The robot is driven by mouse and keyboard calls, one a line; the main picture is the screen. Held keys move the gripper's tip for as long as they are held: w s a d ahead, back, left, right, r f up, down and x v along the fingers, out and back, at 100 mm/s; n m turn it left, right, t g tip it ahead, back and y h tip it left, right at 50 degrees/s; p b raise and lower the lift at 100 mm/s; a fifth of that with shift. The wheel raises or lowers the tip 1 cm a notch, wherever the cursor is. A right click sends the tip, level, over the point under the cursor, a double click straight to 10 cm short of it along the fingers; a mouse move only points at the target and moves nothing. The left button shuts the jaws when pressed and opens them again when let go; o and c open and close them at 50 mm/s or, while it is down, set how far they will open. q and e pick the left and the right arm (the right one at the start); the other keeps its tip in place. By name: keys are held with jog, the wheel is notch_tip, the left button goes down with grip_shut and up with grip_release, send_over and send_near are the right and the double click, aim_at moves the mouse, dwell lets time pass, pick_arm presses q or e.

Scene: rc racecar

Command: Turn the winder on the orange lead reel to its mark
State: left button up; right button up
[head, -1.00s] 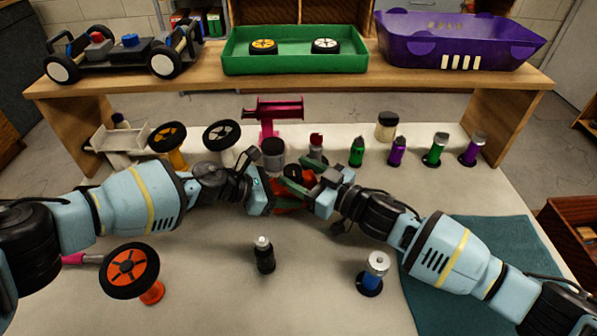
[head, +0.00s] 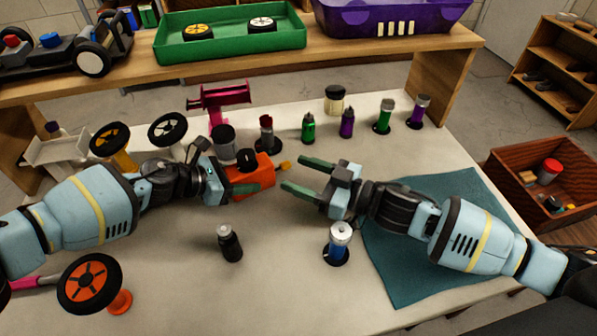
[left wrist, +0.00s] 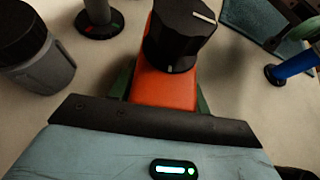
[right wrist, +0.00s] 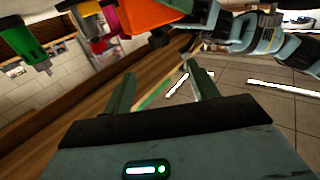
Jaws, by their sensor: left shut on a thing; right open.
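The orange lead reel (head: 258,178) is held above the table in the jaws of my left gripper (head: 232,176). It has a black winder knob (head: 246,158) on top and a yellow end (head: 285,164) on its right. In the left wrist view the reel's orange body (left wrist: 165,88) is between the fingers.
Wheels on stands (head: 89,283) are at left. Several coloured bottles (head: 347,122) line the back below the wooden shelf (head: 350,50). A teal mat (head: 400,285) lies under my right arm.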

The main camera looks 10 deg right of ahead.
jog(key=m+g+h, duration=0.3)
jog(key=m+h, duration=0.1)
jog(key=m, duration=3.2)
send_near(245, 154)
jog(key=shift+y, duration=0.3)
jog(key=x, duration=0.8)
jog(key=shift+f, duration=0.25)
